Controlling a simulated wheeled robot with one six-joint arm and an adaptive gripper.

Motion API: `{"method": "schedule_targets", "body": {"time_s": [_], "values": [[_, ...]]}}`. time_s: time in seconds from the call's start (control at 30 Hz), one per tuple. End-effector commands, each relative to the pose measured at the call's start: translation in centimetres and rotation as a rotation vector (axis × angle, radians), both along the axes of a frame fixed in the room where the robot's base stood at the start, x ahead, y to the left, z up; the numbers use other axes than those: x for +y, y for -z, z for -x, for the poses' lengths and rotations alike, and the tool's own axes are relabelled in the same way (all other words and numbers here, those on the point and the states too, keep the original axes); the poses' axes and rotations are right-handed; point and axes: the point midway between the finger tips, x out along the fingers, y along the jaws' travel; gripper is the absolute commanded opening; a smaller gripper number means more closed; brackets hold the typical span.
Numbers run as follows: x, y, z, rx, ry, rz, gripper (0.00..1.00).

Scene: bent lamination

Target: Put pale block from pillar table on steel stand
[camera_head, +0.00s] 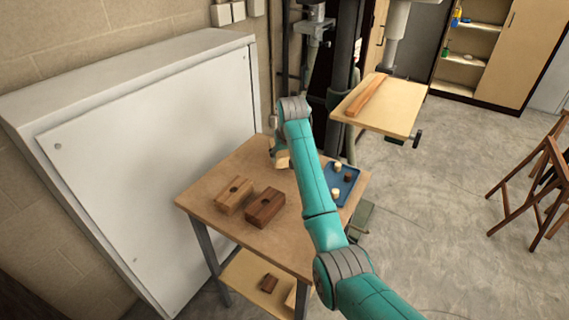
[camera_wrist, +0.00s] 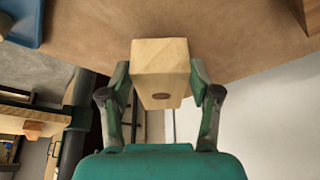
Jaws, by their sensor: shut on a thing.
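My gripper (camera_head: 281,157) is shut on a pale block (camera_wrist: 160,60), with one finger on each side of it in the wrist view. The block has a dark round hole in its near face. In the head view only a small pale part of it shows under the gripper, above the back of the steel-legged stand's brown top (camera_head: 225,170). I cannot tell whether it touches the top. The pillar table (camera_head: 400,118) is a pale board at the upper right, with a long reddish-brown bar (camera_head: 366,95) on it.
On the stand lie a mid-brown holed block (camera_head: 234,196), a dark brown holed block (camera_head: 265,206) and a blue tray (camera_head: 333,197) with several small pegs. A white panel (camera_head: 150,150) leans behind on the left. The stand's front right top looks clear. Its lower shelf holds blocks.

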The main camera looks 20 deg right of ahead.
Motion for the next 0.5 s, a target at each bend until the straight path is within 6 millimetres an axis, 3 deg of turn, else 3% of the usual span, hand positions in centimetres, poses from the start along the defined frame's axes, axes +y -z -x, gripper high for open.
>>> {"method": "schedule_targets", "body": {"time_s": [0.2,0.5], "values": [[0.0,2.8,0.0,0.002,0.001,-0.001,0.18],[0.0,3.0,0.0,0.000,0.001,0.000,0.18]]}}
